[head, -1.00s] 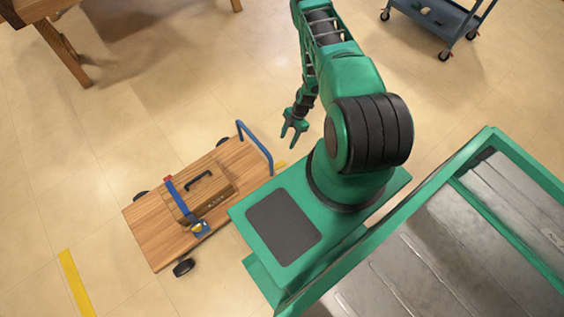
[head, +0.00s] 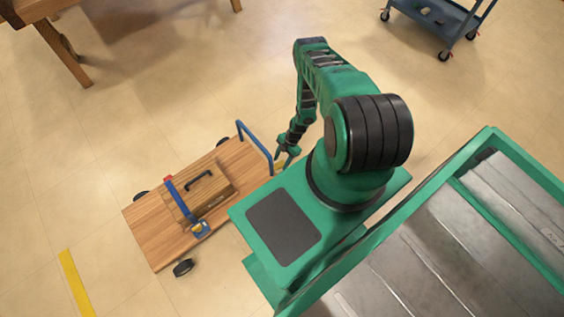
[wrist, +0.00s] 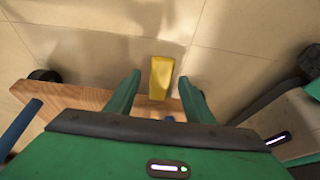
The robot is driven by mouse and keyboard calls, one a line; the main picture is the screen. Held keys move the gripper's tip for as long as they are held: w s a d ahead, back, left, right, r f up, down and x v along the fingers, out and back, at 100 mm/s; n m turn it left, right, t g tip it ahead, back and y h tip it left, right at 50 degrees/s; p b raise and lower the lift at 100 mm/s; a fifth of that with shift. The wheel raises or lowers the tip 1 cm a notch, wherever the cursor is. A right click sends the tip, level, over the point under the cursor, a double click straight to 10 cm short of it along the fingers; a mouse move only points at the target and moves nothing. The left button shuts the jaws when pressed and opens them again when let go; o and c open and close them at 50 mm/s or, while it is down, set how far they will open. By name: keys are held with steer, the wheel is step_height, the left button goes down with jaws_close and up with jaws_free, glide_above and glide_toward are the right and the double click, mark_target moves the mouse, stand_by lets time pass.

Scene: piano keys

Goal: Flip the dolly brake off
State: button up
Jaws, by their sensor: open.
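The wooden dolly (head: 150,235) stands on the floor at left of centre in the head view. Its deck edge (wrist: 85,97) shows in the wrist view. The yellow brake pedal (wrist: 161,75) sticks out from the dolly's edge in the wrist view; in the head view it is mostly hidden by my gripper (head: 287,156). My gripper (wrist: 159,79) is open, with its two green fingers on either side of the pedal and visible gaps to both. Whether the fingers are level with the pedal in height I cannot tell.
The dolly's blue handle (head: 256,147) rises close to my gripper. A wooden case (head: 215,186) with a blue strap (head: 179,198) sits on the deck. A dark dolly wheel (wrist: 45,76) is at left in the wrist view. A blue cart (head: 440,18) is far off.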

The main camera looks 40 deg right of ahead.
steer(key=shift+a+f, duration=0.2)
steer(key=shift+f, duration=0.2)
jaws_close()
steer(key=shift+a+r+h, duration=0.3)
steer(key=shift+r+h, duration=0.15)
steer(key=shift+h, duration=0.55)
steer(key=shift+a+r+h, duration=0.25)
steer(key=shift+r+h, duration=0.15)
steer(key=shift+h, duration=0.6)
steer(key=shift+r+h, duration=0.2)
steer(key=shift+h, duration=0.1)
